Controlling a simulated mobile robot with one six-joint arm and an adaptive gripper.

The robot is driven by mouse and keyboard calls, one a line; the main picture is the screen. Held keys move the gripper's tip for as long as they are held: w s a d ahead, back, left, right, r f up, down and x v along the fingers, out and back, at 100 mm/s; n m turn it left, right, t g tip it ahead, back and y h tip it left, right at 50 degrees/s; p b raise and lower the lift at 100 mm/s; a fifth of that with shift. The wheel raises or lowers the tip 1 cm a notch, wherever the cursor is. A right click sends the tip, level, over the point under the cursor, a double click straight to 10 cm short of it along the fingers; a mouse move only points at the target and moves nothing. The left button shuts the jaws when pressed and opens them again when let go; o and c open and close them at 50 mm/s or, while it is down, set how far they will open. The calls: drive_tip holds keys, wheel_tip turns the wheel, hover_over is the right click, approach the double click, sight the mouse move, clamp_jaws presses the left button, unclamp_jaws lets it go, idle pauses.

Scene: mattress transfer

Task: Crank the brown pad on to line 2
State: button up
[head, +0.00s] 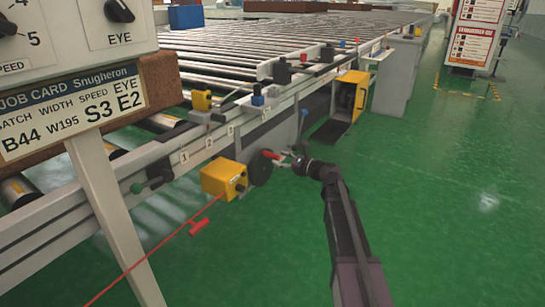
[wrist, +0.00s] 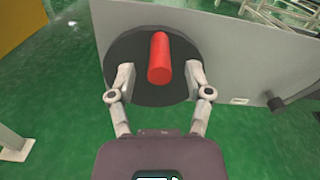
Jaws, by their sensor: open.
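The crank is a dark round disc (head: 261,168) on the side of the conveyor frame, with a red handle (head: 270,155). In the wrist view the red handle (wrist: 160,58) sticks out from the dark disc (wrist: 125,60) between my fingers. My gripper (wrist: 160,82) is open, one finger on each side of the handle, with a gap on both sides. In the head view my gripper (head: 284,160) is at the crank. Number labels 1, 2 and 3 run along the rail, with the label 2 (head: 210,142) in the middle.
A yellow box (head: 224,179) with a red pull cord (head: 160,245) hangs left of the crank. An open yellow cabinet (head: 352,95) stands to the right. A control panel with a job card (head: 70,105) blocks the left. Green floor (head: 450,200) is clear at right.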

drive_tip(key=shift+x, duration=1.7)
clamp_jaws()
